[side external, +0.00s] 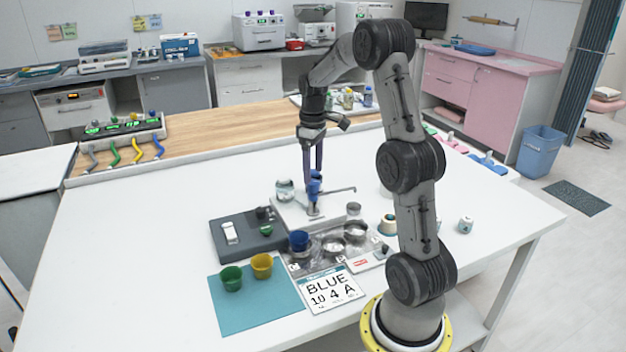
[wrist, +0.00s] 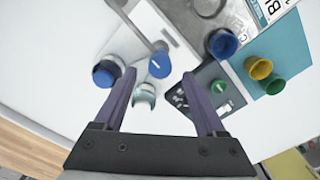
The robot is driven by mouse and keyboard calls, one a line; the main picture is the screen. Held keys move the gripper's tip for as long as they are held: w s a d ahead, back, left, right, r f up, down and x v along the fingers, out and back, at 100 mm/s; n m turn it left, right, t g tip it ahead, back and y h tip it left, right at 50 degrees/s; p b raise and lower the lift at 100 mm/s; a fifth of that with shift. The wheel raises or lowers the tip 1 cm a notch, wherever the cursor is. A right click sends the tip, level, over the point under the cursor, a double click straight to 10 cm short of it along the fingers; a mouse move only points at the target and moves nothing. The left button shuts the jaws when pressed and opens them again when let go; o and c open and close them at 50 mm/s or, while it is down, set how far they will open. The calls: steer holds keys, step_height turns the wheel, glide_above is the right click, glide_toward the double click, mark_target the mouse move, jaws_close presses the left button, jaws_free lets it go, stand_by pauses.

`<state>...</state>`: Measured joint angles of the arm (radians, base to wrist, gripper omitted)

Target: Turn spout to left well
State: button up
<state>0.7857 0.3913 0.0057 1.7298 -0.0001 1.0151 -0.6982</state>
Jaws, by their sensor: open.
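The tap has a blue knob (wrist: 159,64) on a post. Its thin grey spout (side external: 337,190) points right in the side view, and neither well is under its tip. The tap stands on a pale block (side external: 290,214). Two round metal wells (side external: 333,245) (side external: 355,231) lie in front of it; part of one shows in the wrist view (wrist: 207,5). My gripper (side external: 314,182) points down over the tap. In the wrist view its two purple fingers (wrist: 160,75) are apart, with the knob between their tips. Contact cannot be told.
A clear jar (side external: 285,190) and a blue-topped jar (wrist: 106,72) stand close to the tap. A blue cup (side external: 299,240) stands by the wells. Green (side external: 231,279) and yellow (side external: 262,266) cups stand on a teal mat (side external: 255,312). A sign (side external: 331,290) reads "BLUE 10 4 A".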

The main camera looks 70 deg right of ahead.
mark_target(313, 182)
steer(key=shift+f, duration=1.85)
jaws_close()
steer(key=shift+r, duration=0.1)
